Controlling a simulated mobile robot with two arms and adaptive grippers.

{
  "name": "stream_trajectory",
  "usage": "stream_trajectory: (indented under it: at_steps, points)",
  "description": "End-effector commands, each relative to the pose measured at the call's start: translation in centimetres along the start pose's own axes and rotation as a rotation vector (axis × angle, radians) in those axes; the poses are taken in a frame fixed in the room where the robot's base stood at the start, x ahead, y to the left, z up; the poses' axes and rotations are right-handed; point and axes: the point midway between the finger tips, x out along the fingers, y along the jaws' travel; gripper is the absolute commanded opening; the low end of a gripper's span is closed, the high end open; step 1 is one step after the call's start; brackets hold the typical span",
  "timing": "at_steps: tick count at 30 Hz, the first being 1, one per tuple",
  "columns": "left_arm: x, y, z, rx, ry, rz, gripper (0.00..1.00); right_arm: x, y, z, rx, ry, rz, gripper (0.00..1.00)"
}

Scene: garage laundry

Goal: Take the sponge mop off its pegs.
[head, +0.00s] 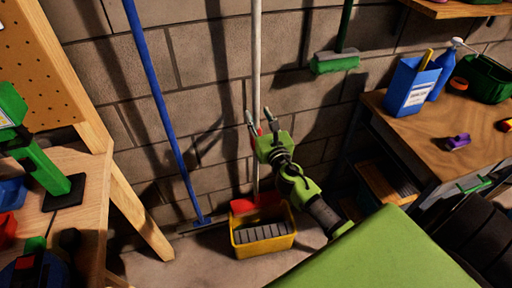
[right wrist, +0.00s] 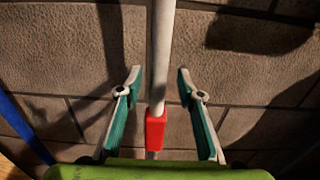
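A long white pole (head: 257,60) with a red sleeve runs up the wall out of the top of the head view; it looks like the sponge mop. Its lower end reaches a yellow bucket (head: 265,249), where a red part (head: 256,203) shows; whether that part belongs to the mop I cannot tell. No pegs show. My right gripper (head: 258,114) is open at the pole. In the right wrist view the pole (right wrist: 161,55) and red sleeve (right wrist: 155,131) lie between its spread fingers, with a gap on each side. My left gripper is out of view.
A blue-handled tool (head: 160,95) leans left of the pole. A green brush (head: 335,62) hangs on the right. A wooden bench (head: 80,210) with tools stands left, a worktable (head: 430,128) with a blue box (head: 409,88) right.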

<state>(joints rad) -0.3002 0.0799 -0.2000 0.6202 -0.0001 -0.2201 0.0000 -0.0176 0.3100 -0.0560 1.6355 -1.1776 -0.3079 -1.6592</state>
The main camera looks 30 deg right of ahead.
Motion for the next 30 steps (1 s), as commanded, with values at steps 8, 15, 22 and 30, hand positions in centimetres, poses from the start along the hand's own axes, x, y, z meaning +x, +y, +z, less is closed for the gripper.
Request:
stream_trajectory:
  at_steps: [8, 15, 22, 30]
  points:
    - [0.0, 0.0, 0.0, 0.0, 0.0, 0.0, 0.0, 2.8, 0.1, 0.0, -0.001, 0.0, 0.0, 0.34]
    - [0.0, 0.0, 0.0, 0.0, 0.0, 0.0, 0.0, 2.8, 0.1, 0.0, -0.001, 0.0, 0.0, 0.29]
    - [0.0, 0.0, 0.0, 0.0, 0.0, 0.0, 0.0, 2.8, 0.1, 0.0, -0.001, 0.0, 0.0, 0.0]
    - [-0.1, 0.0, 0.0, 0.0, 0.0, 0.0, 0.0, 2.8, 0.1, 0.2, -0.001, -0.003, 0.0, 0.0]
